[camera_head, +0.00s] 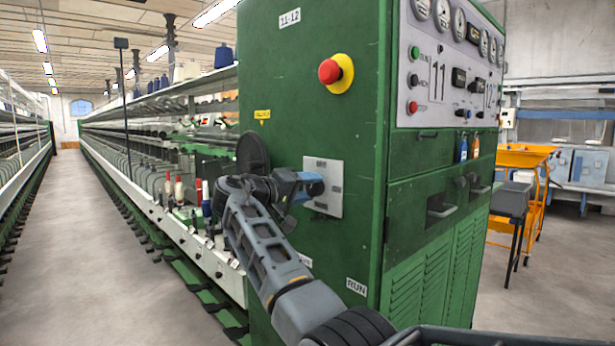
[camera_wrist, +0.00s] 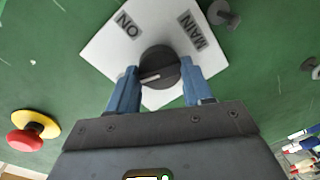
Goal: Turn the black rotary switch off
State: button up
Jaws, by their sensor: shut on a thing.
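The black rotary switch (camera_wrist: 157,66) is a round knob on a pale square plate (camera_wrist: 108,45) fixed to the green cabinet. A white mark on the knob points toward the left in the wrist view. The plate carries an "ON" label at upper left and a "MAIN" label at upper right there; its lower part is hidden behind my gripper. My gripper (camera_wrist: 161,82) has its two blue fingers on either side of the knob, shut on it. In the head view my gripper (camera_head: 306,186) is at the plate (camera_head: 332,203) and hides the knob.
A red emergency button (camera_head: 330,71) on a yellow base sits above the plate; it also shows in the wrist view (camera_wrist: 25,139). The spinning frame (camera_head: 160,160) with bobbins runs left of the green cabinet (camera_head: 310,125). An orange cart (camera_head: 527,158) stands right. The left aisle is clear.

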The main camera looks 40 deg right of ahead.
jog(key=shift+w+a+n+p, duration=0.1)
jog(key=shift+w+n+p, duration=0.05)
jog(key=shift+n+p, duration=1.5)
jog(key=shift+n, duration=0.25)
jog(key=o, duration=1)
jog(key=shift+a+r+b, duration=0.2)
jog(key=shift+a+b, duration=0.7)
jog(key=shift+a, duration=2.95)
